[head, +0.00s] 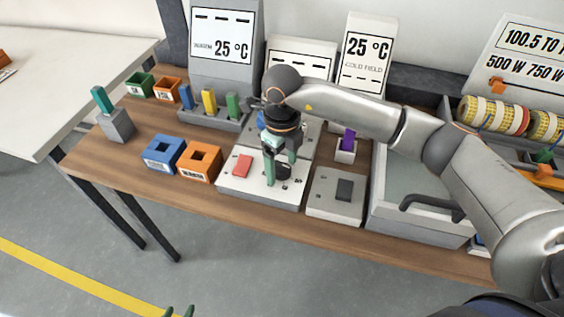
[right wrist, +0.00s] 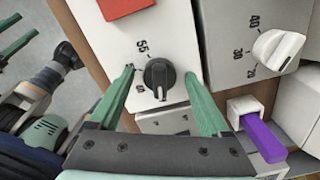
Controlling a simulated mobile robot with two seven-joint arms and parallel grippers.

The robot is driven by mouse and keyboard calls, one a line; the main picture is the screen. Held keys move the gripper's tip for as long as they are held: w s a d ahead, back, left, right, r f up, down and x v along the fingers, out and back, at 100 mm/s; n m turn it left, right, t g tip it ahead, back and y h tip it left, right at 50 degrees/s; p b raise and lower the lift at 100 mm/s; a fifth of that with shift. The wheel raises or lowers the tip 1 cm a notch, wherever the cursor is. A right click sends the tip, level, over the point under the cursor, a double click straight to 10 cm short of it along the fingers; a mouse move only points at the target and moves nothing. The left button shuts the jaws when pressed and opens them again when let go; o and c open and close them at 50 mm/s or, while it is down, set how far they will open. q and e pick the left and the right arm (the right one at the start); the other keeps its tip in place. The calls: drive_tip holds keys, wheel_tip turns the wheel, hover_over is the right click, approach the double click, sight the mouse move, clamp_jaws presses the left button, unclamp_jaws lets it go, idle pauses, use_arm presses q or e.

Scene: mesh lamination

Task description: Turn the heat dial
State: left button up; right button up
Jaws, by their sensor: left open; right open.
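The black heat dial (right wrist: 160,74) sits on a white panel (right wrist: 168,28) marked 55 in the right wrist view. In the head view the dial (head: 283,172) shows partly behind a finger. My right gripper (right wrist: 168,95) is open, with one green finger on each side of the dial; I cannot tell whether they touch it. It also shows in the head view (head: 280,172), pointing down at the panel. My left gripper (head: 180,311) is open and empty at the bottom edge of the head view, away from the table.
A red block (head: 243,165) sits left of the dial. A white dial (right wrist: 280,48) is on a neighbouring unit. A purple piece in a holder (head: 346,142), a grey box (head: 337,193), blue and orange bins (head: 164,153) and displays reading 25 °C (head: 222,35) stand around.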

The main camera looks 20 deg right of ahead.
clamp_jaws()
idle(0.6)
